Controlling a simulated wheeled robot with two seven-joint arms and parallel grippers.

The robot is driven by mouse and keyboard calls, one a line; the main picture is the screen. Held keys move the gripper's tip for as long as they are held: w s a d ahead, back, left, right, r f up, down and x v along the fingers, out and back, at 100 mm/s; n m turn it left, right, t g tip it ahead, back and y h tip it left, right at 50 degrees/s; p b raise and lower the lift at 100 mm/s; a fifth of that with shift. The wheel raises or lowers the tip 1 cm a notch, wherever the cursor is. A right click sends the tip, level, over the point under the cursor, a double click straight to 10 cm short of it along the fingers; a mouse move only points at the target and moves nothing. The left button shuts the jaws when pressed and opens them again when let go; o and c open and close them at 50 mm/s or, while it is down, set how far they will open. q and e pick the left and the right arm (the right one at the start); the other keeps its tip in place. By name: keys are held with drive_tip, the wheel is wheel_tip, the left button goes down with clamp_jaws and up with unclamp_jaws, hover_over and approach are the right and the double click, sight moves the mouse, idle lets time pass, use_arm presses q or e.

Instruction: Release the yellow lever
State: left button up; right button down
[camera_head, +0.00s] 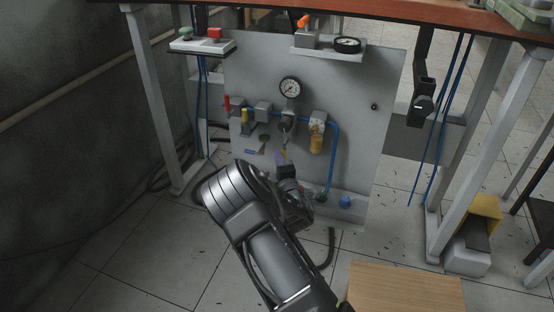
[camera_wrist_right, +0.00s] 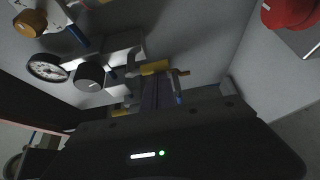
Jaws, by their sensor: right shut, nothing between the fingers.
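The yellow lever (camera_head: 245,116) stands upright at the left of the grey panel, beside the red lever (camera_head: 227,103). My right gripper (camera_head: 282,158) is in front of the panel, below and to the right of the yellow lever and apart from it. Its fingers are shut and empty. In the right wrist view the dark fingers (camera_wrist_right: 160,92) point at the panel, with a yellow piece (camera_wrist_right: 155,67) near their tips; I cannot tell what that piece is. My left gripper is not in view.
A pressure gauge (camera_head: 290,88), an amber filter bowl (camera_head: 317,141) and blue tubing (camera_head: 337,150) are on the panel to the right of the levers. A white shelf (camera_head: 203,46) with green and red buttons is above left. A yellow-covered pedal (camera_head: 484,212) stands on the floor at right.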

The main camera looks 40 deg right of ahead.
drive_tip(key=shift+s+n+g+p, duration=0.1)
drive_tip(key=shift+n+g+p, duration=0.2)
drive_tip(key=shift+n+p, duration=0.2)
drive_tip(key=shift+d+n+g+y+p, duration=0.1)
drive_tip(key=shift+n+g+y+p, duration=0.2)
drive_tip(key=shift+n+p, duration=0.2)
drive_tip(key=s+n+g+p, duration=0.1)
drive_tip(key=n+p, duration=0.1)
drive_tip(key=d+n+g+p, duration=0.1)
drive_tip(key=g+p, duration=0.1)
drive_tip(key=p, duration=0.1)
drive_tip(key=s+n+g+p, duration=0.1)
drive_tip(key=n+p, duration=0.1)
drive_tip(key=p, duration=0.1)
drive_tip(key=shift+s+d+r+n, duration=0.3)
drive_tip(key=shift+d+r, duration=0.05)
drive_tip(key=shift+w, duration=0.1)
